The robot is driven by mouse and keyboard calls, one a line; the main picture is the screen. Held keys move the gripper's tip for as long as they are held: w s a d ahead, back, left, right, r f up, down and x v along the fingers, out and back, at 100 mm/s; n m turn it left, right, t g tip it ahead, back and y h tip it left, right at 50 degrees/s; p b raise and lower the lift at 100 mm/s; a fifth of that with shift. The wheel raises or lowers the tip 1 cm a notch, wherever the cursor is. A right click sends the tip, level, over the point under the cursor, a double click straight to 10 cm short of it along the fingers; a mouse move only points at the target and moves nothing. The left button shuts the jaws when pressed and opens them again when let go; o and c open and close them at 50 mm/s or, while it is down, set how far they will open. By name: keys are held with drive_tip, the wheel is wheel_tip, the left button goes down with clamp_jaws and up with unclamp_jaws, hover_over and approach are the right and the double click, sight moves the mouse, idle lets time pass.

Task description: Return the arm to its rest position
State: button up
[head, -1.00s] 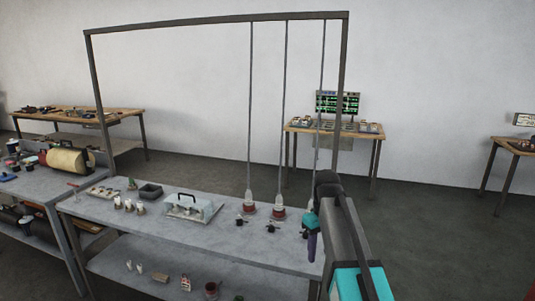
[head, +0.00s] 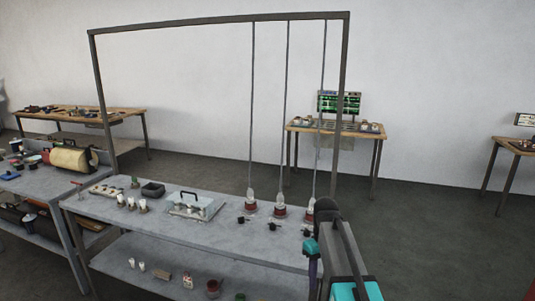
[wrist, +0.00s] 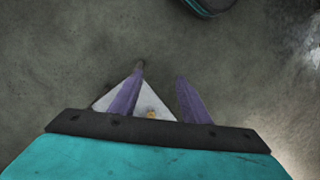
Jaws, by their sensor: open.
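My gripper (head: 313,270) is at the right end of the grey workbench in the head view, pointing down, with my arm partly in front of it. In the wrist view its two purple fingers (wrist: 158,98) stand apart with nothing between them but the view below. Under the fingers there is grey floor (wrist: 60,60) and a pale pointed patch with a small yellowish item (wrist: 151,114), too small to name.
The grey workbench (head: 165,240) carries a clear-lidded box (head: 193,206), small white cups (head: 131,203) and red-based pieces (head: 280,212) below hanging rods. A metal frame (head: 220,22) rises over it. Floor to the right (head: 430,230) is clear.

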drive_tip(key=s+f+g, duration=0.2)
drive_tip(key=s+f, duration=0.7)
drive_tip(key=f, duration=0.4)
drive_tip(key=s+f+g, duration=0.2)
drive_tip(key=s+f, duration=0.7)
drive_tip(key=f, duration=0.4)
drive_tip(key=s+f+m, duration=0.2)
drive_tip(key=s+f, duration=0.5)
drive_tip(key=s, duration=0.4)
drive_tip(key=s+f+m, duration=0.3)
drive_tip(key=s+f, duration=0.5)
drive_tip(key=s, duration=0.2)
drive_tip(key=shift+s+a+f+m+b, duration=0.15)
drive_tip(key=shift+s+a+m+b, duration=0.1)
drive_tip(key=shift+s+m+b, duration=0.1)
idle(1.0)
drive_tip(key=c, duration=0.3)
